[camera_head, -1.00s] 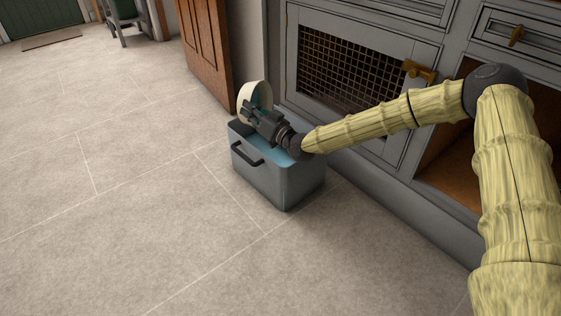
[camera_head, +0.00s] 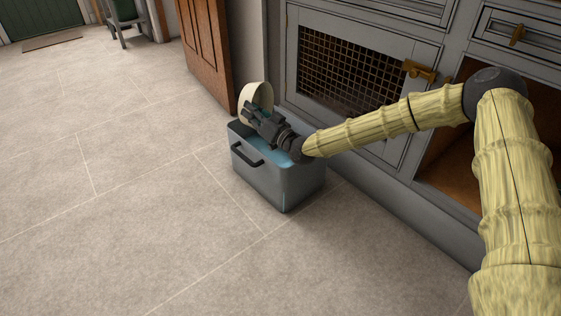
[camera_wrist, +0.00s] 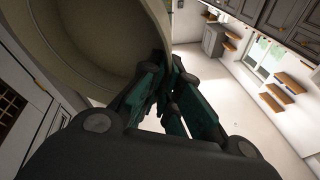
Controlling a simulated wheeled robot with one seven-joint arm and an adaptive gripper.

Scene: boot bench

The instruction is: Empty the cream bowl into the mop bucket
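The cream bowl (camera_head: 257,94) is tipped steeply on its side above the far-left end of the mop bucket. It also fills the upper left of the wrist view (camera_wrist: 88,48). My gripper (camera_head: 251,111) is shut on the bowl's rim, and the fingers meet at the rim in the wrist view (camera_wrist: 165,65). The mop bucket (camera_head: 273,181) is a grey rectangular tub with a dark handle, upright on the floor. Blue shows inside it, partly hidden by my gripper. The bowl's contents cannot be made out.
Grey cabinets with a mesh door (camera_head: 350,70) stand right behind the bucket. An open wooden door (camera_head: 207,50) is behind and left of it. An open cubby (camera_head: 447,165) lies to the right. The tiled floor (camera_head: 120,190) is clear on the left and in front.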

